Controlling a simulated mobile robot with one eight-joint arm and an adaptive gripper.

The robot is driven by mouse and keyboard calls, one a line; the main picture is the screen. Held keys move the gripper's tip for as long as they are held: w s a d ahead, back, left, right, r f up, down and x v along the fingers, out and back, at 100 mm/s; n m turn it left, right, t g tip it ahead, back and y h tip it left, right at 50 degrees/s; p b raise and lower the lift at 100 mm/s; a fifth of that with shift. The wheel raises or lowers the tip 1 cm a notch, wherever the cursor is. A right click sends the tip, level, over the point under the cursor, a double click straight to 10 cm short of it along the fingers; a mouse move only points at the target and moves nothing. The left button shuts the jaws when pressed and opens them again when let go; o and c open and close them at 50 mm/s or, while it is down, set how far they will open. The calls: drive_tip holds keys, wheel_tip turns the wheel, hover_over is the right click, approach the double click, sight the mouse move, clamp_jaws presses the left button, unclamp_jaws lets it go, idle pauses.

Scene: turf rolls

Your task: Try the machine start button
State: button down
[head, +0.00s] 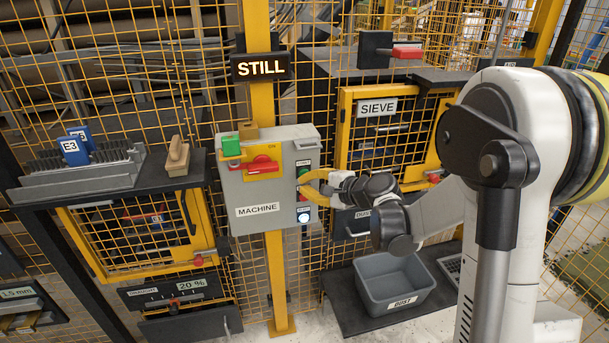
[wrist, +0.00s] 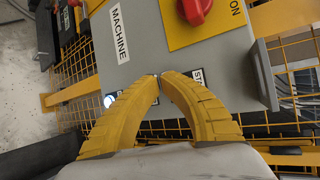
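The grey machine box (head: 240,190) is labelled MACHINE and hangs on a yellow post. Its right side carries a column of buttons: a green button (head: 303,171) at the top and a lit white button (head: 303,216) at the bottom. The lit button also shows in the wrist view (wrist: 108,101), where a partly covered label starts with "STA" (wrist: 198,78). My gripper (wrist: 158,77) has its yellow fingertips together with nothing between them. In the head view my gripper (head: 305,183) is at the button column and covers its middle. I cannot tell whether it touches.
A red rotary switch (head: 262,165) sits on a yellow plate on the box front. A lit sign (head: 261,67) above reads STILL. A yellow-framed SIEVE door (head: 385,125) stands right of the box. A grey DUST bin (head: 392,284) sits below my arm. Yellow mesh fencing surrounds the post.

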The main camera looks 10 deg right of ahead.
drive_tip(key=shift+w, duration=0.15)
drive_tip(key=shift+w, duration=0.3)
drive_tip(key=shift+w, duration=0.45)
idle(0.9)
drive_tip(key=shift+s, duration=0.15)
drive_tip(key=shift+s+b, duration=0.3)
drive_tip(key=shift+s, duration=0.4)
drive_tip(key=shift+s, duration=0.1)
drive_tip(key=shift+s, duration=2.4)
